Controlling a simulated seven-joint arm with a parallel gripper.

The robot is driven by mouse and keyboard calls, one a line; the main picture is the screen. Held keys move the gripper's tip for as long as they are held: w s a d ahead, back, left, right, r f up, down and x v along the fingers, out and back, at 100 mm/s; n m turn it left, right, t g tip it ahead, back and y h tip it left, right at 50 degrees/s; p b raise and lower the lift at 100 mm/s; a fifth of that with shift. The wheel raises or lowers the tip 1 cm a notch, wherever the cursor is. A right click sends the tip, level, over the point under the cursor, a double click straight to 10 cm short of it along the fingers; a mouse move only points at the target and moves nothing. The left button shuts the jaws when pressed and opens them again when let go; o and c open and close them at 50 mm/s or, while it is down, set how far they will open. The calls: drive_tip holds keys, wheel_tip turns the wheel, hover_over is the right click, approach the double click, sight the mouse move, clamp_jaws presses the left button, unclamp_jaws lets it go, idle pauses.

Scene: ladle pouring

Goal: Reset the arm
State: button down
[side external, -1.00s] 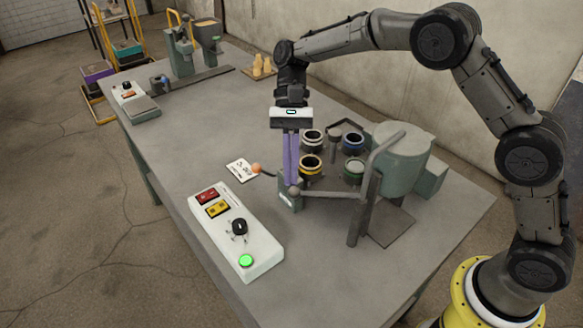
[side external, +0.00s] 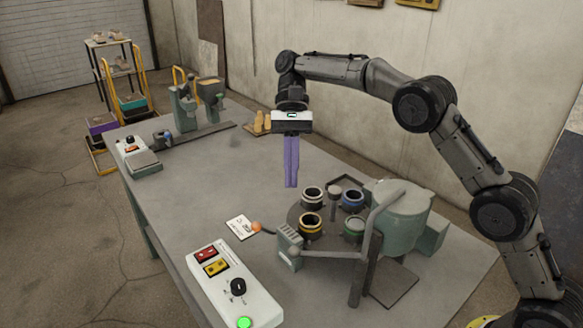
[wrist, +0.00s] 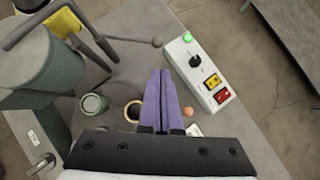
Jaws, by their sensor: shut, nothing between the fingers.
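My gripper (side external: 291,184) points straight down in the side view, its long purple fingers together and empty. It hangs in the air above the table, above and behind the ladle machine's round plate of cups. In the wrist view the fingers (wrist: 166,130) are also closed, with the cups just left of them. The ladle machine's green pot (side external: 398,222) stands at the right on a grey frame, with a lever arm and a small grey-green block (side external: 289,247) at its left end.
A white control box (side external: 235,285) with red and yellow switches, a black knob and a lit green button lies at the front left. Yellow (side external: 311,226), blue (side external: 352,199), green and black cups stand on the round plate.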

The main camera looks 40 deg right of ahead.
drive_tip(key=s+d+r+t, duration=0.2)
drive_tip(key=s+r, duration=0.4)
drive_tip(key=r, duration=0.6)
drive_tip(key=s+d+r+t+h, duration=0.1)
drive_tip(key=s+d+r+t, duration=0.2)
drive_tip(key=s, duration=0.7)
drive_tip(key=s+d+f+n+t+h, duration=0.1)
drive_tip(key=s+d+f+n+t, duration=0.15)
drive_tip(key=s, duration=0.35)
drive_tip(key=s+d+f+n+t+h, duration=0.1)
drive_tip(key=s+f+t, duration=0.15)
drive_tip(key=s, duration=0.35)
drive_tip(key=s+d+f+n+t+h, duration=0.1)
drive_tip(key=d+f+n, duration=0.3)
drive_tip(key=f, duration=0.5)
drive_tip(key=shift+s+d+f+t+h, duration=0.15)
drive_tip(key=shift+s+f+t+h, duration=0.15)
drive_tip(key=shift+s+f+h, duration=0.15)
drive_tip(key=shift+w+n, duration=0.1)
drive_tip(key=shift+n, duration=0.15)
